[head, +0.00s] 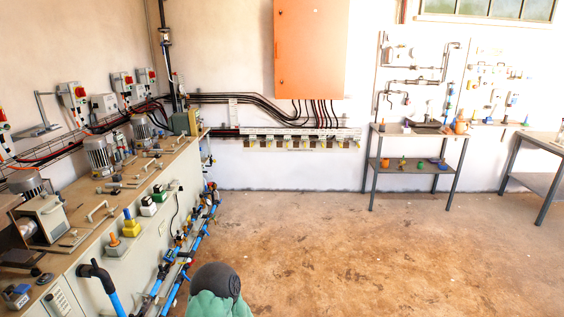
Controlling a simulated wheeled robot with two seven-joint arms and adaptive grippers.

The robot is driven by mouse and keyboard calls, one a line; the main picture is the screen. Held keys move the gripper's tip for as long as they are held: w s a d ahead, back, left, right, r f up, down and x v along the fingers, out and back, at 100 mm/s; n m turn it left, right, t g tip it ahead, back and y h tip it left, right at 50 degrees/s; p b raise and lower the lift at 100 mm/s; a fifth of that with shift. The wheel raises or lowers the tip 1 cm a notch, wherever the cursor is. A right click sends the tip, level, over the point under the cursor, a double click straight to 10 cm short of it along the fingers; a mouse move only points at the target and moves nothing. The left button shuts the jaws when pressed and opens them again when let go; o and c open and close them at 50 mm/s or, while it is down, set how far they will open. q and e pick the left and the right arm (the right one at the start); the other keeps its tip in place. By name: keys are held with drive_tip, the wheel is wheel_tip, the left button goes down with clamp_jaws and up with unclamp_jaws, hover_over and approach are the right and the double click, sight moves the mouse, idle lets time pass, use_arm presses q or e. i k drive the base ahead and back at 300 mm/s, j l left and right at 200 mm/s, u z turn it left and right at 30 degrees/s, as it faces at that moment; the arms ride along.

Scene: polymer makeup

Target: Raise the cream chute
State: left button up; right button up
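No part stands out clearly as the cream chute. A cream, box-like housing with a slanted side (47,212) stands on the bench top at the left, with a pale round part at its left. I cannot tell whether this is the chute. Neither gripper shows. A rounded dark grey and teal part (214,288) rises at the bottom edge, and I cannot tell whether it is part of my arm.
The long cream bench (150,235) runs along the left, carrying motors, handles and valves. Blue pipes (180,262) run along its front. An orange cabinet (311,48) hangs on the back wall. Two metal tables stand at the right. The brown floor (380,255) is open.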

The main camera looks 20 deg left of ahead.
sight(53, 221)
drive_tip(key=i+u, duration=0.3)
drive_tip(key=u, duration=0.15)
drive_tip(key=i+l+u, duration=0.15)
drive_tip(key=u, duration=0.3)
drive_tip(key=i+l+u, duration=0.25)
drive_tip(key=u, duration=0.25)
drive_tip(key=i+u, duration=0.1)
drive_tip(key=u, duration=1.15)
